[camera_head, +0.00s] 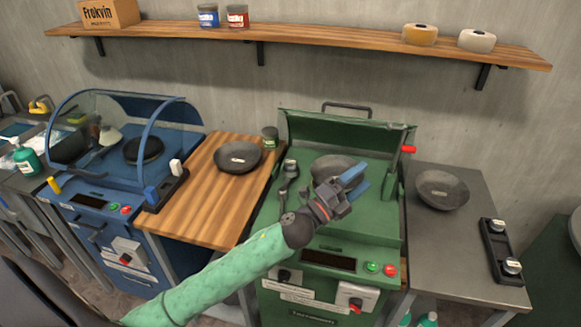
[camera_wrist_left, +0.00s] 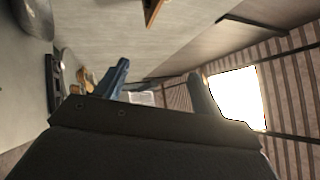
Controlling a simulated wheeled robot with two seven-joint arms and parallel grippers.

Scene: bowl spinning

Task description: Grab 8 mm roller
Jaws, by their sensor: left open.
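Two metallic-topped pieces that look like rollers, one farther back (camera_head: 490,225) and one nearer (camera_head: 512,266), sit on a black holder (camera_head: 497,247) on the grey table at the right. Their size markings are too small to read, so I cannot tell which is 8 mm. Another black holder (camera_head: 168,187) on the wooden table has a white piece (camera_head: 176,167) and a blue piece (camera_head: 151,194). My left gripper (camera_head: 354,181) is open and empty above the green machine, left of the grey table. Its fingers (camera_wrist_left: 160,88) also show apart in the left wrist view. My right gripper is out of view.
The green machine (camera_head: 330,238) has a raised lid and a red-tipped lever (camera_head: 408,149). Another bowl (camera_head: 238,157) is on the wooden table (camera_head: 205,215). A blue machine (camera_head: 105,225) stands left.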

